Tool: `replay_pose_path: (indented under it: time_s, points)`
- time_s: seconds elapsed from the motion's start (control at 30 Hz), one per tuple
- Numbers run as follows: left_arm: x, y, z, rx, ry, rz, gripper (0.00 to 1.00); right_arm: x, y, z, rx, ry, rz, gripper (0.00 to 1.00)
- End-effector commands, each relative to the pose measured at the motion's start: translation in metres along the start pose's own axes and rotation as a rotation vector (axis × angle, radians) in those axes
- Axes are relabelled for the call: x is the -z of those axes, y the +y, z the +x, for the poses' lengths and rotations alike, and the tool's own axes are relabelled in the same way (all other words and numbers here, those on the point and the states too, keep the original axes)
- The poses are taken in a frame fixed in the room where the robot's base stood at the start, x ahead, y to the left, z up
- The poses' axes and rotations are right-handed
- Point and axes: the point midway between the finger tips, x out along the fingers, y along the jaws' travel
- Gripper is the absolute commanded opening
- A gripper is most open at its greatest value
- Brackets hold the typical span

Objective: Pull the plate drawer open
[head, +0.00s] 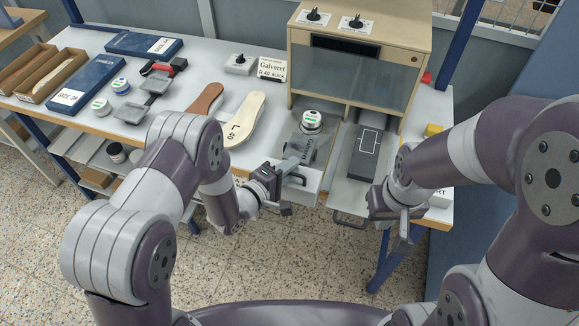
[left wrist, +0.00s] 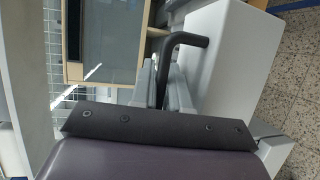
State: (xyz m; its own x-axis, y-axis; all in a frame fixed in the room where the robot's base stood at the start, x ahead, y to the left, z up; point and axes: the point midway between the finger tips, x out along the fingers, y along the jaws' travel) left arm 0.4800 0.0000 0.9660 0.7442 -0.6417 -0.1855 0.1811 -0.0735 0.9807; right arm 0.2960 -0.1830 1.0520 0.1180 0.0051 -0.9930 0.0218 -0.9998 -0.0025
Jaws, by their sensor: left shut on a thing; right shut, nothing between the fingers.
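A drawer with a white front (head: 300,190) juts from under the left side of a wooden cabinet (head: 418,62); it is partly open. Its dark bar handle (left wrist: 190,39) shows in the left wrist view beside the pale front (left wrist: 235,70). My left gripper (head: 288,174) is shut on this handle; its pale fingers (left wrist: 163,82) lie on either side of the bar. A tin (head: 311,121) and a grey piece show in or above the drawer, partly hidden by the gripper. My right gripper (head: 398,210) is shut and empty, to the right.
Right of the drawer, a dark plate with a white outline (head: 366,148) lies on a pale slide with a front handle (head: 349,220). Left on the table are shoe soles (head: 245,118), tins and blue boxes (head: 87,83). Speckled floor is clear in front.

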Motion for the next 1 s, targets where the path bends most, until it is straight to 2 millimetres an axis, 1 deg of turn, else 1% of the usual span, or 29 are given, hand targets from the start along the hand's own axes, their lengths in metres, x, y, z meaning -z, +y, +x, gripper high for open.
replay_pose_path:
  time_s: [0.03,0.07,0.37,0.47,0.57,0.8,0.9,1.0]
  points:
    - [0.000,0.000,0.000,0.000,0.001,0.000,0.00,0.000,0.000,0.000,0.000,0.000,0.000,0.00]
    - [0.000,0.000,0.000,0.000,0.001,0.000,0.21,0.000,0.000,0.000,0.000,0.000,0.000,0.00]
    - [0.000,0.000,-0.001,0.000,0.001,0.000,0.21,0.000,0.000,0.000,0.000,0.000,0.000,0.00]
    - [0.001,-0.001,-0.009,0.001,0.002,0.000,0.21,0.000,0.000,0.002,0.000,0.000,0.000,0.00]
    - [0.001,-0.001,-0.025,0.001,0.003,-0.001,0.21,-0.001,0.000,0.004,0.000,0.000,0.000,0.00]
    - [0.001,-0.001,-0.078,0.000,0.005,-0.002,0.21,-0.001,0.000,0.010,0.000,0.000,0.000,0.00]
    - [0.002,-0.001,-0.099,0.000,0.005,-0.002,0.21,-0.002,0.000,0.012,0.000,0.000,0.000,0.00]
    - [0.002,-0.001,-0.115,0.001,0.005,-0.002,0.21,-0.002,0.000,0.013,0.000,0.000,0.000,0.00]
